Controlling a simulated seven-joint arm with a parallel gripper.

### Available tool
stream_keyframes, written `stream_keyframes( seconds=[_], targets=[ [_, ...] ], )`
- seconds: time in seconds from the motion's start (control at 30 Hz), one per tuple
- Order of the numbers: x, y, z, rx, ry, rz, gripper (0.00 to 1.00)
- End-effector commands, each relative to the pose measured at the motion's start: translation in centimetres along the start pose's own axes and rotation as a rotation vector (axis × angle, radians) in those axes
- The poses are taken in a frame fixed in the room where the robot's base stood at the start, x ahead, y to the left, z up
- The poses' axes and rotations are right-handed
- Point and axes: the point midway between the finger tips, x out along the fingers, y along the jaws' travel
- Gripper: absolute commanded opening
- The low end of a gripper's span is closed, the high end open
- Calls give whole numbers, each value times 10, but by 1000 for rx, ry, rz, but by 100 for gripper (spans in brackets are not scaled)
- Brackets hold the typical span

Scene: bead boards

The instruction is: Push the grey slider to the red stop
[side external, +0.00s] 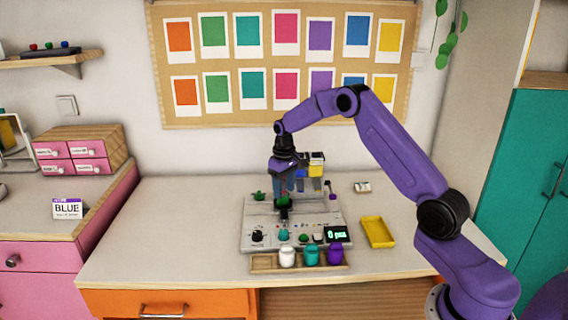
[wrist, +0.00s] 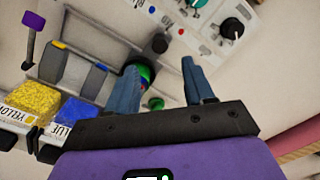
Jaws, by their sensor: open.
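The pale grey control board (side external: 262,213) sits on the desk in the side external view, with knobs, a green display and a row of small coloured marks. I cannot clearly pick out the grey slider or the red stop; both are too small or hidden. A small red dot (wrist: 181,31) shows on the board in the wrist view, but I cannot tell if it is the stop. My gripper (side external: 291,187) is above the back part of the board. In the wrist view its two blue fingers (wrist: 158,84) are apart, with no object clearly held between them.
Bins of yellow beads (wrist: 34,101) and blue beads (wrist: 80,112) stand close to my gripper. A purple-topped lever (wrist: 32,26) is near them. A wooden tray with white, teal and purple jars (side external: 335,256) lies in front. A yellow tray (side external: 378,232) is at right. The desk's left is clear.

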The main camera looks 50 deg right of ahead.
Motion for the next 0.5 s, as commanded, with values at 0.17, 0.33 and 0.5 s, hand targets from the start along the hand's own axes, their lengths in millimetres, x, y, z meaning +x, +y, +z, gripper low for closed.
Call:
stream_keyframes(
  seconds=[0.17, 0.33, 0.5],
  targets=[
    [-40, 0, -1, -1, 5, 1, 53],
    [-69, 0, -1, -1, 4, 1, 53],
    [-87, -1, -1, -2, 2, 0, 53]
  ],
)
